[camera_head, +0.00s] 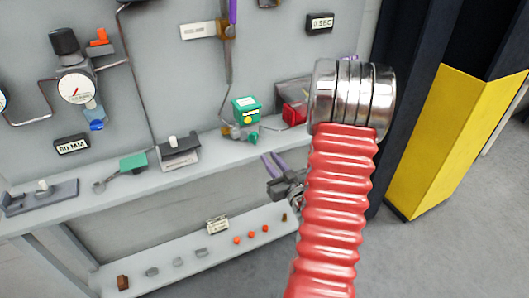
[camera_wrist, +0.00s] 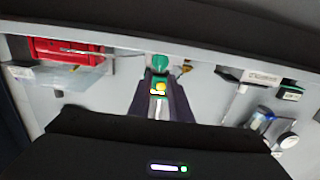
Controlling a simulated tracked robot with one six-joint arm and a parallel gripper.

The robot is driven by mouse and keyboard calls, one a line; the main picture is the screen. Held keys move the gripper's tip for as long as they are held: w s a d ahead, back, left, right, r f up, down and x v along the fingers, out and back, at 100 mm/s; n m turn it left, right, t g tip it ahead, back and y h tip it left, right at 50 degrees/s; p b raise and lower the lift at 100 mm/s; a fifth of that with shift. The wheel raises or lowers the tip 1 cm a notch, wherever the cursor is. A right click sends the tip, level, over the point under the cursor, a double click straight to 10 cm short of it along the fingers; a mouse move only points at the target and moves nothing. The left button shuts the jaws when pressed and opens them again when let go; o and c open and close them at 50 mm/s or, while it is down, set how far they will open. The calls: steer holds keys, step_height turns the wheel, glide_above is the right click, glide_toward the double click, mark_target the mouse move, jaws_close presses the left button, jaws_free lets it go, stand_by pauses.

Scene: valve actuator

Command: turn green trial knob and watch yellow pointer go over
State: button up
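The green box (camera_head: 246,104) sits on the wall panel just above the shelf, with a small yellow disc (camera_head: 248,118) on its front. I cannot make out the pointer's direction. A green knob (camera_head: 252,138) sticks out below the box. My gripper (camera_head: 271,157) is a little below and right of the knob in the head view. In the wrist view, its two dark purple fingers (camera_wrist: 159,77) stand apart and nothing is held. The yellow disc (camera_wrist: 159,88) shows between them. The green knob (camera_wrist: 161,62) appears just beyond the fingertips; I cannot tell whether they touch it.
A red box (camera_head: 294,112) stands right of the green box. A pressure gauge (camera_head: 76,88) is on the wall. Small parts line a lower shelf (camera_head: 205,252).

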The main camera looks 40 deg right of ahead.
steer(key=shift+v, duration=1.95)
steer(key=shift+f, duration=0.1)
steer(key=s+d+f+m+g, duration=0.1)
steer(key=s+f+g, duration=0.35)
steer(key=f, duration=0.25)
steer(key=s+d+f+m+g, duration=0.1)
steer(key=s+d+f+g, duration=0.15)
steer(key=f+g, duration=0.35)
steer(key=s+a+r+n+y, duration=0.1)
steer(key=a+r, duration=0.8)
steer(key=a, duration=0.3)
steer(key=s+a+r+n+y, duration=0.1)
steer(key=a+r+n+y, duration=0.1)
steer(key=a+r, duration=0.6)
steer(key=s+a+r+n+g+y, duration=0.1)
steer(key=s+a+r+n+y, duration=0.1)
steer(key=a+r, duration=0.7)
steer(key=a, duration=0.7)
steer(key=shift+r, duration=0.35)
steer(key=shift+s, duration=0.15)
